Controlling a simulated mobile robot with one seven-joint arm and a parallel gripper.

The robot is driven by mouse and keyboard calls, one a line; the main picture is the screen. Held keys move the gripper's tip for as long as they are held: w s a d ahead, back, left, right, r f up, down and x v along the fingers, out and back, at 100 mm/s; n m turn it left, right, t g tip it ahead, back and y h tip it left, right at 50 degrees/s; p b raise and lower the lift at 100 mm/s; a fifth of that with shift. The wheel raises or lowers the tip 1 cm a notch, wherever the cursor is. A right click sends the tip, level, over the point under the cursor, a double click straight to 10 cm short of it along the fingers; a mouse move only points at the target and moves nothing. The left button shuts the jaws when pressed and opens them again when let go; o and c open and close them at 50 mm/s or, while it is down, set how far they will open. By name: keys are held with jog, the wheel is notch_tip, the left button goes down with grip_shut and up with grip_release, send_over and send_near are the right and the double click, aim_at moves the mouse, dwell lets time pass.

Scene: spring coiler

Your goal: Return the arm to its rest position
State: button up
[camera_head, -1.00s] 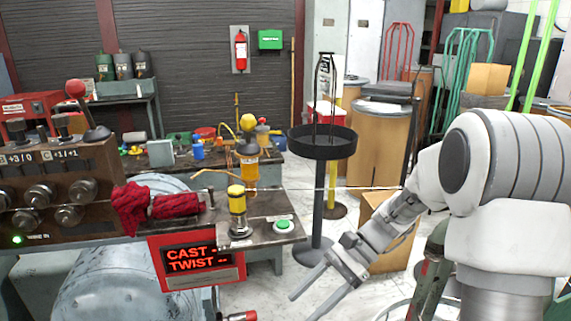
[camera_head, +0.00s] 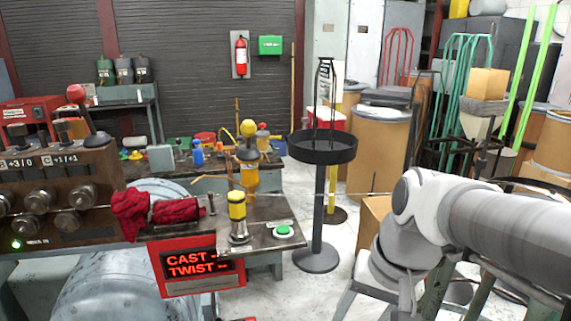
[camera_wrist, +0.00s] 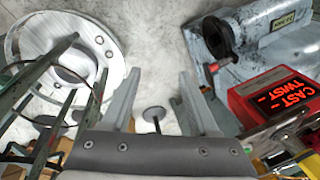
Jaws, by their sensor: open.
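My arm (camera_head: 450,215) reaches in from the right edge of the head view and bends downward near the lower right. Its gripper end is mostly hidden there behind the arm links or below the picture. In the wrist view my gripper (camera_wrist: 158,88) shows two grey fingers spread well apart. Nothing is between them but bare floor and, farther off, a small dark round base. The gripper points down over the pale floor and touches nothing that I can see.
A workbench with a green button (camera_head: 284,232) and a red CAST/TWIST display (camera_head: 203,263) stands left. A black round tray stand (camera_head: 321,150) is at centre, with cardboard drums (camera_head: 378,150) behind. Green metal legs (camera_wrist: 40,85) stand close left of the gripper. Pale floor lies between.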

jog(key=s+d+r+n+t+h+p, duration=0.1)
jog(key=r+t+p, duration=0.1)
jog(key=r+p, duration=0.5)
jog(key=s+d+r+n+t+h+p, duration=0.1)
jog(key=s+d+r+n+t+p, duration=0.1)
jog(key=r+p, duration=0.5)
notch_tip(320, 180, up, 3)
jog(key=shift+s+r, duration=0.1)
jog(key=shift+s, duration=0.2)
jog(key=shift+c, duration=0.2)
jog(key=shift+c, duration=0.7)
jog(key=shift+a, duration=0.2)
